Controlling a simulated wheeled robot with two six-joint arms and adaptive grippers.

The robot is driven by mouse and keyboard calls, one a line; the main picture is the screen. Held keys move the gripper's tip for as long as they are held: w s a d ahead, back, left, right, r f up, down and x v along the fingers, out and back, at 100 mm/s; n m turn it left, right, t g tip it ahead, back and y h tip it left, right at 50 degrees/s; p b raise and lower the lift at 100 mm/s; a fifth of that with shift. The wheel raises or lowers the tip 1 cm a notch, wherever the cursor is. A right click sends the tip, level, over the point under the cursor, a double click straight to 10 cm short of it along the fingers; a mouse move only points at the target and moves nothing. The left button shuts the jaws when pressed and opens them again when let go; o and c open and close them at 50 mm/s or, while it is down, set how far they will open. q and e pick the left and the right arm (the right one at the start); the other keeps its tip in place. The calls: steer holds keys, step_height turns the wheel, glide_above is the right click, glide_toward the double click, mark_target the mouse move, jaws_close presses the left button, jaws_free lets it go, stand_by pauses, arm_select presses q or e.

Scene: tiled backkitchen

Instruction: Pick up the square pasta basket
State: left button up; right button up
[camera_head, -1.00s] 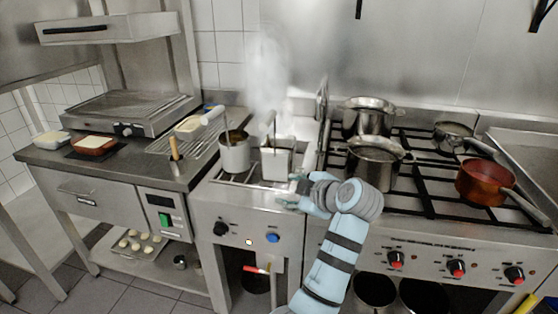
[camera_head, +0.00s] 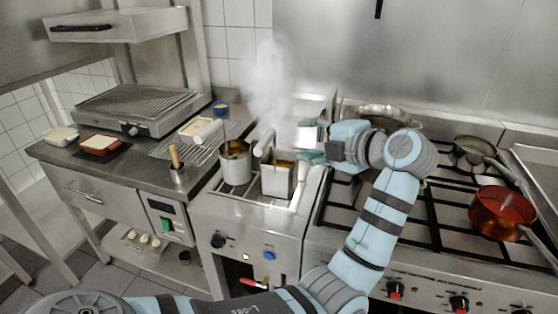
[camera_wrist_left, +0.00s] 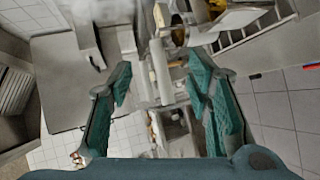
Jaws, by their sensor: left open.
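The square pasta basket (camera_head: 277,182) is a metal box with a pale upright handle (camera_head: 264,144). It sits in the cooker's right half, upright, in the head view. The round pasta basket (camera_head: 236,166) stands just left of it. My left gripper (camera_head: 311,139) is open and empty, right of the square basket's handle and above the basket, with its fingers pointing left. The left wrist view shows its two teal fingers (camera_wrist_left: 160,74) spread apart, with a pale handle-like bar between them in the picture; I cannot tell its depth. My right gripper is not in view.
Steam rises behind the baskets. On the right, the stove holds a copper pan (camera_head: 500,212), a steel pan (camera_head: 474,152) and a pot (camera_head: 384,116) partly behind my arm. A wire rack (camera_head: 190,147) and a grill (camera_head: 137,108) stand on the left counter.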

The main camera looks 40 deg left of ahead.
arm_select(q)
steer(key=p, duration=0.1)
glide_toward(275, 133)
steer(key=w+f+x, duration=0.1)
steer(key=x, duration=0.4)
steer(key=a, duration=0.1)
steer(key=a+p, duration=0.2)
steer(key=a, duration=0.1)
steer(key=shift+w+a+f, duration=0.1)
steer(key=shift+w+f, duration=0.05)
steer(key=shift+f, duration=0.1)
steer(key=shift+w+a+f, duration=0.1)
steer(key=shift+a+f, duration=0.05)
steer(key=shift+f, duration=0.05)
jaws_close()
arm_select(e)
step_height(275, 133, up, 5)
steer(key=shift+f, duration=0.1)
